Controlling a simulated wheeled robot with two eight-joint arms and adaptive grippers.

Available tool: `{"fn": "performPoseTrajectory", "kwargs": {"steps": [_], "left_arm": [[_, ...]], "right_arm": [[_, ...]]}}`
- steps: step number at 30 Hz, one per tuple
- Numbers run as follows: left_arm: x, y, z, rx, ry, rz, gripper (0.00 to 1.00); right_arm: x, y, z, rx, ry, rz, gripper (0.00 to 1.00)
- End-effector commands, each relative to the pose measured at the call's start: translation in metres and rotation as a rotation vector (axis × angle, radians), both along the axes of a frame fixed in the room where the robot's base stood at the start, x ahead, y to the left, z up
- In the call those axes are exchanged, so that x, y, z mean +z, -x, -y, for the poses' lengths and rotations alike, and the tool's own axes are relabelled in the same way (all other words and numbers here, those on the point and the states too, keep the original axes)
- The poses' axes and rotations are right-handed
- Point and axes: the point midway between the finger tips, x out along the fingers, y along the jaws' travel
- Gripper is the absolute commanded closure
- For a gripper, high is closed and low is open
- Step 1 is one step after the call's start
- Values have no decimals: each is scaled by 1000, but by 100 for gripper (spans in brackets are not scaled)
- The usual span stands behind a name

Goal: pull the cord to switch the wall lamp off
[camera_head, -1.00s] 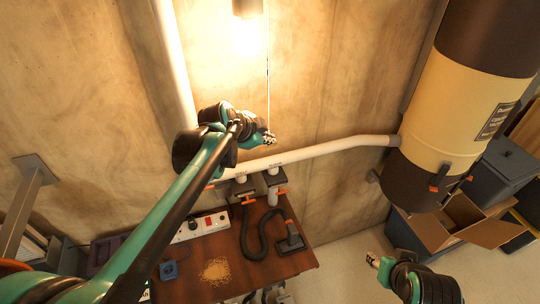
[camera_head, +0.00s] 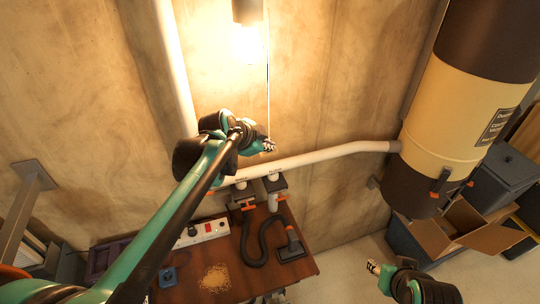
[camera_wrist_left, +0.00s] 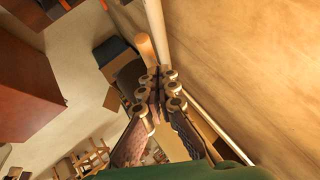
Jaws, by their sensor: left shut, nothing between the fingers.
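The wall lamp (camera_head: 247,42) glows brightly at the top of the head view. Its thin pale cord (camera_head: 267,75) hangs down the wall to the right of the lamp. My left gripper (camera_head: 269,145) is at the cord's lower end, with its fingers shut and nothing held. The cord's end is hard to make out there. In the left wrist view the closed fingers (camera_wrist_left: 160,85) show, with an orange-tan rounded piece (camera_wrist_left: 146,47) just beyond them; I cannot tell whether it is the cord's pull. My right gripper (camera_head: 373,267) is low at the right, away from the cord.
A white pipe (camera_head: 320,155) crosses the wall below the left gripper to a large yellow and brown cylinder (camera_head: 450,110). A brown bench (camera_head: 290,272) with a power strip (camera_head: 203,231) and black hose (camera_head: 248,252) stands below. An open cardboard box (camera_head: 435,238) is at the right.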

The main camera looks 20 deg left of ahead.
Motion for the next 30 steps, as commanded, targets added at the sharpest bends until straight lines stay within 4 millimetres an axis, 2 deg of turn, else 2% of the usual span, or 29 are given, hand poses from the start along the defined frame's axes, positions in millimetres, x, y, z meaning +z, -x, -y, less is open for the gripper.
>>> {"fn": "performPoseTrajectory", "kwargs": {"steps": [30], "left_arm": [[-9,0,0,0,0,0,100]], "right_arm": [[-6,0,0,0,0,0,60]]}}
